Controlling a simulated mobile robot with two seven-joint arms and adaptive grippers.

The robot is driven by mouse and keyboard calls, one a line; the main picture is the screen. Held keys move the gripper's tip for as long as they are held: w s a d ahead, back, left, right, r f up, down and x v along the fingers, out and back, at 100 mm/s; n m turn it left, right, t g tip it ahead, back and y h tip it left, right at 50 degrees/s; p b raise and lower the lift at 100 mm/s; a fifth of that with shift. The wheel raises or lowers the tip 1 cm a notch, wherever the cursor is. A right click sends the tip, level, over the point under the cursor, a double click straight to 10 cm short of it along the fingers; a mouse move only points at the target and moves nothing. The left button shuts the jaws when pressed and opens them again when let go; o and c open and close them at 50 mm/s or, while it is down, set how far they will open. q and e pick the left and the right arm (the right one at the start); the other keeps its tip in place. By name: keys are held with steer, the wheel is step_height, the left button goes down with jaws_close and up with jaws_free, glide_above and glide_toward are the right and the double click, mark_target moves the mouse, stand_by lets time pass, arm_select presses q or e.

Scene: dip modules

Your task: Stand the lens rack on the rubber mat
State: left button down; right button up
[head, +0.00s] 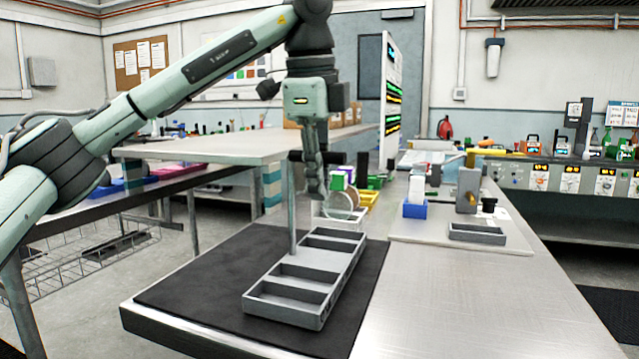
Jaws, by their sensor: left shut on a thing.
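The lens rack (335,221) is a small pale frame with clear round discs, at the far end of a grey compartment tray. My left gripper (315,195) points down from above and is shut on the rack's left side. The fingers hide part of the rack. The black rubber mat (215,275) lies flat on the front left of the metal table, with bare room left of the tray. I cannot tell from this view how high the rack is above the mat. My right gripper is not in view.
The grey tray (318,318) with several open wells lies along the mat's right side. A pale board (425,228) with a blue holder (414,209) and small grey tray (477,239) lies right. The front right tabletop is clear.

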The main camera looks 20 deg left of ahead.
arm_select(q)
steer(key=c, duration=2.1)
jaws_free()
steer(key=shift+f, duration=0.15)
steer(key=o, duration=0.5)
steer(key=shift+o, duration=0.2)
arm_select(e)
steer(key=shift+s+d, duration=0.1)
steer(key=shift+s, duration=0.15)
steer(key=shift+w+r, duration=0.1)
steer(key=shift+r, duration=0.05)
arm_select(q)
step_height(320, 180, up, 12)
steer(key=s+p, duration=0.2)
steer(key=shift+s, duration=0.2)
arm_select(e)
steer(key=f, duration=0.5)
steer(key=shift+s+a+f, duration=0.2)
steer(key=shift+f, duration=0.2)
